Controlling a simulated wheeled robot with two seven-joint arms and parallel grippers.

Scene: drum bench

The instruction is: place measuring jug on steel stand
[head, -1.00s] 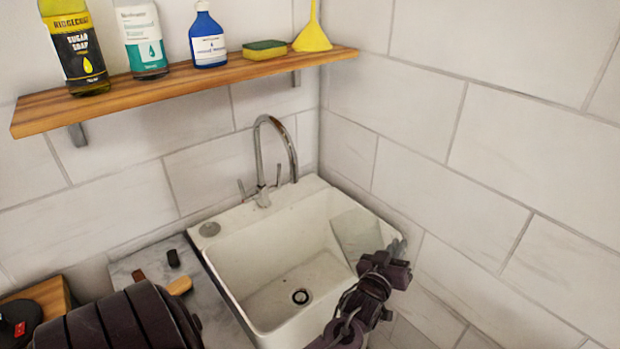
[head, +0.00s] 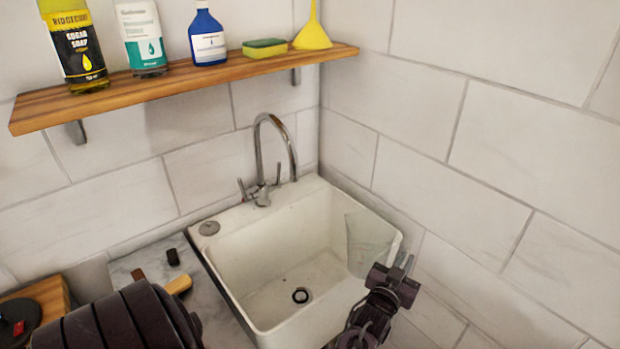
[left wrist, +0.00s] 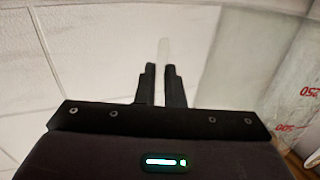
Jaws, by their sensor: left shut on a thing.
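The measuring jug (head: 368,243) is clear and see-through. In the head view it is over the right side of the sink, close to the right wall. My left gripper (head: 392,278) is at the jug's lower right side. In the left wrist view the fingers of my left gripper (left wrist: 160,82) are shut on a thin pale strip, which looks like the jug's handle. The jug's wall (left wrist: 262,75) fills the right of that view, with red marks of 250 and 500. I see no steel stand in either view. My right gripper is not in view.
A white sink (head: 226,262) with a chrome tap (head: 261,160) stands in the corner. A wooden shelf (head: 190,82) above holds bottles, a sponge (head: 264,48) and a yellow funnel (head: 312,30). A wooden board (head: 50,296) lies at the lower left. Tiled walls close the back and right.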

